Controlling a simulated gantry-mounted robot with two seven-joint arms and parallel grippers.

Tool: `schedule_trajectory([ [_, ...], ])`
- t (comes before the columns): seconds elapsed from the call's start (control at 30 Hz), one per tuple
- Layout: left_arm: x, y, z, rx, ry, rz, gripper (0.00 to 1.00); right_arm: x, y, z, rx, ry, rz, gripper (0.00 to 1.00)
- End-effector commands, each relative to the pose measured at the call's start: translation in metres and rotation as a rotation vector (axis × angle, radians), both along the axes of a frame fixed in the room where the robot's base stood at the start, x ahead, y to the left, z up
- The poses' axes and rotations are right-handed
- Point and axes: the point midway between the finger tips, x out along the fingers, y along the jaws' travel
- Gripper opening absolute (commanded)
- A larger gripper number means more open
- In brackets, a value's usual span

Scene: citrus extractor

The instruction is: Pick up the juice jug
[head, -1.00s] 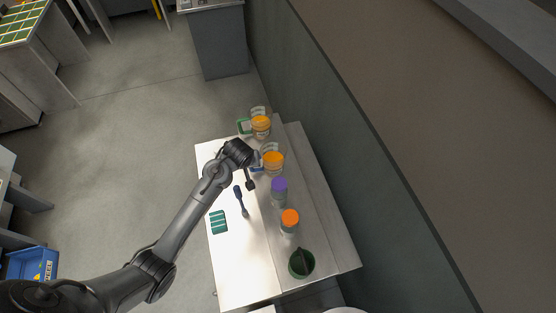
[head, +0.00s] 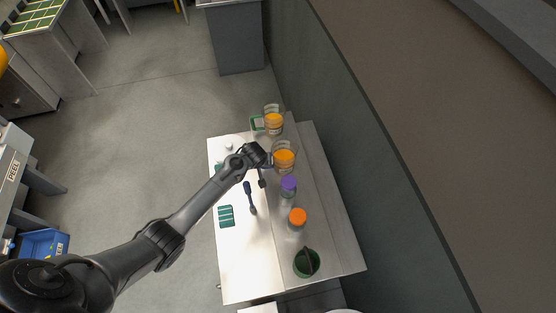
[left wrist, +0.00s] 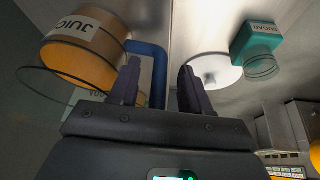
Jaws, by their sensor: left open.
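The juice jug (head: 285,158), clear with orange juice, stands on the table beside the end of my left arm in the head view. The left wrist view shows it at upper left with a label reading "JUIC" (left wrist: 75,37) and a blue handle (left wrist: 158,65). My left gripper (left wrist: 158,85) is open, with the blue handle visible between its two fingers. Whether a finger touches the handle cannot be told. In the head view my left gripper (head: 262,182) is small and dark beside the jug. My right gripper is not in view.
A second orange-filled vessel (head: 274,120) stands behind. A purple-lidded jar (head: 289,187), an orange-lidded jar (head: 298,217) and a green container (head: 306,263) line the table's right side. A dark blue utensil (head: 250,198) and green striped pad (head: 226,216) lie left. A teal sugar container (left wrist: 257,42) is nearby.

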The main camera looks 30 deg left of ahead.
Motion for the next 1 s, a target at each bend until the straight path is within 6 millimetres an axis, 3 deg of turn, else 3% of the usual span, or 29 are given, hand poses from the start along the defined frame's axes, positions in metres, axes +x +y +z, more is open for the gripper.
schedule_trajectory([
  [0.4, 0.0028, 0.0019, -0.008, 0.001, 0.0, 0.0, 0.46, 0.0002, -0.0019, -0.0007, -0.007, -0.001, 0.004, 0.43],
  [0.7, 0.0027, 0.0018, -0.008, 0.001, 0.001, 0.0, 0.0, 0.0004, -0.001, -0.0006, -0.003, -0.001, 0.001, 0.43],
  [1.0, 0.0039, 0.0019, -0.0063, 0.001, -0.004, 0.001, 0.0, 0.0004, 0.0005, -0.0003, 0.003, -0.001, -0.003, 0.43],
])
